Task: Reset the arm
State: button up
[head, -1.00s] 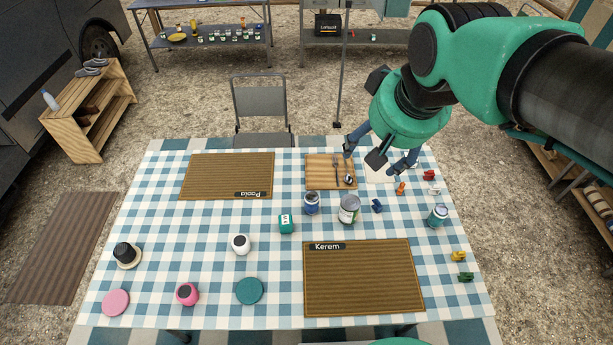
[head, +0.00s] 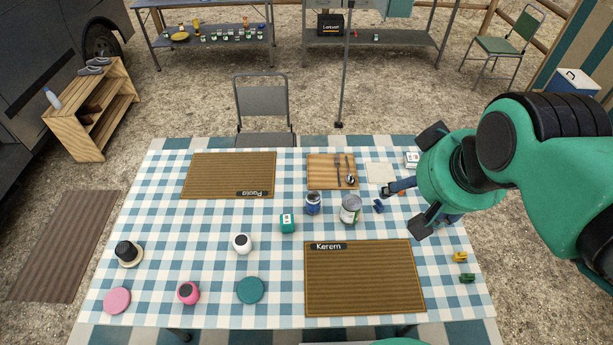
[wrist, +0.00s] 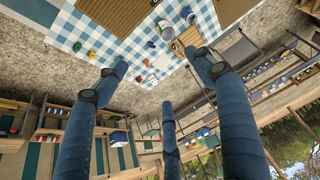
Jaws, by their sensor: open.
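My gripper (head: 406,208) is open, with its blue fingers spread and nothing between them. In the head view it hangs over the right side of the checked table (head: 200,224), and my arm comes in from the right. The gripper and arm hide part of the table's right edge.
The Kerem placemat (head: 364,278) lies at the front and the Paola placemat (head: 228,176) at the back left. A wooden board (head: 320,172) holds cutlery. White (head: 242,243), pink (head: 188,292) and green (head: 287,223) mugs stand further left. A chair (head: 262,105) is behind the table.

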jog(key=w+a+r+n+g+y, duration=0.1)
jog(key=w+a+r+n, duration=0.15)
jog(key=w+a, duration=1.1)
jog(key=w+a+f+n, duration=0.1)
jog(key=w+a, duration=0.4)
jog(key=a, duration=0.3)
jog(key=w+a+f+g, duration=0.1)
jog(key=w+a+f, duration=0.1)
jog(key=w+a, duration=0.4)
jog(key=shift+w+a+n+y, duration=0.3)
jog(key=shift+a+n, duration=0.05)
jog(key=shift+a, duration=0.6)
dwell(0.5)
